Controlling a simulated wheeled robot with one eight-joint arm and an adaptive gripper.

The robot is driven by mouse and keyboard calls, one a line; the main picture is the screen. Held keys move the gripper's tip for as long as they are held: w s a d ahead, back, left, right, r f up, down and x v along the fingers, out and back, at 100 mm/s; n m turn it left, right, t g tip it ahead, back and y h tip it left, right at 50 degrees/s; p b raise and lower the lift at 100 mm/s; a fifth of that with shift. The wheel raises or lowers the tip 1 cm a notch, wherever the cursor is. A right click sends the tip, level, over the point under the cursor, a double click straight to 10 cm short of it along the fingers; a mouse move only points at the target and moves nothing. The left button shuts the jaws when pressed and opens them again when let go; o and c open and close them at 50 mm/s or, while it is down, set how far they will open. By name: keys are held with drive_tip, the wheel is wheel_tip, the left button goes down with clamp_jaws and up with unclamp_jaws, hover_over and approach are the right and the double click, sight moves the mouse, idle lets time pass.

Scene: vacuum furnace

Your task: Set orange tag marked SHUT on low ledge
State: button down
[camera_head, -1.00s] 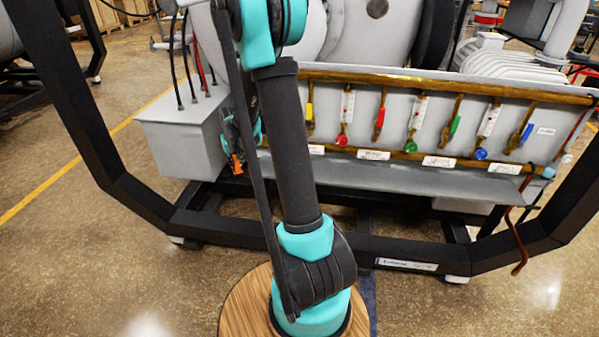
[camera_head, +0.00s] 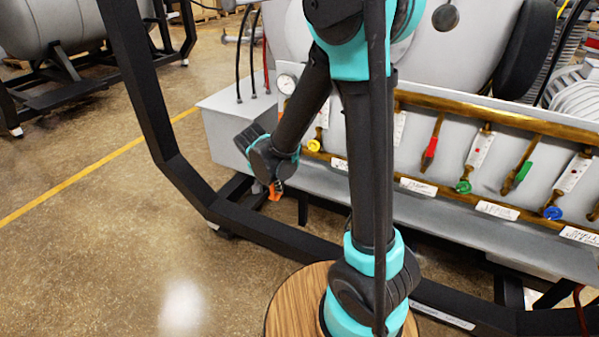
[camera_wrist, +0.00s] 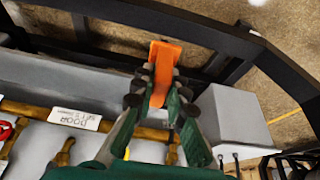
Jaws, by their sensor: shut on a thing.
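The orange tag (camera_wrist: 165,58) is held between the fingertips of my gripper (camera_wrist: 157,92) in the wrist view and sticks out past them. Its lettering cannot be read. In the head view only a small part of the tag (camera_head: 275,192) shows below my gripper (camera_head: 277,178), in front of the grey box. The low grey ledge (camera_head: 450,222) runs below the row of valves, partly hidden by my arm. It also shows in the wrist view (camera_wrist: 65,85), left of the tag. The tag appears clear of the ledge's surface.
A grey box (camera_head: 225,132) stands at the ledge's left end. A black frame (camera_head: 270,234) runs low in front. Above the ledge are brass pipes with coloured valve handles (camera_head: 429,148) and white labels (camera_head: 418,186). Open floor (camera_head: 110,240) lies to the left.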

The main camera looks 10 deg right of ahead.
drive_tip(key=shift+a, duration=0.2)
drive_tip(key=shift+w+d+r+m, duration=0.1)
drive_tip(key=shift+w+d+m, duration=0.05)
drive_tip(key=shift+w+m, duration=0.15)
drive_tip(key=w+d, duration=0.3)
drive_tip(key=w, duration=0.2)
drive_tip(key=w+d+f, duration=0.1)
drive_tip(key=w+d, duration=0.3)
drive_tip(key=w, duration=0.1)
drive_tip(key=w+d+f, duration=0.1)
drive_tip(key=w+d, duration=0.3)
drive_tip(key=w, duration=0.1)
drive_tip(key=shift+w+f, duration=0.25)
drive_tip(key=shift+f, duration=2.25)
drive_tip(key=shift+f, duration=0.15)
drive_tip(key=c, duration=1.5)
unclamp_jaws()
drive_tip(key=shift+c, duration=0.2)
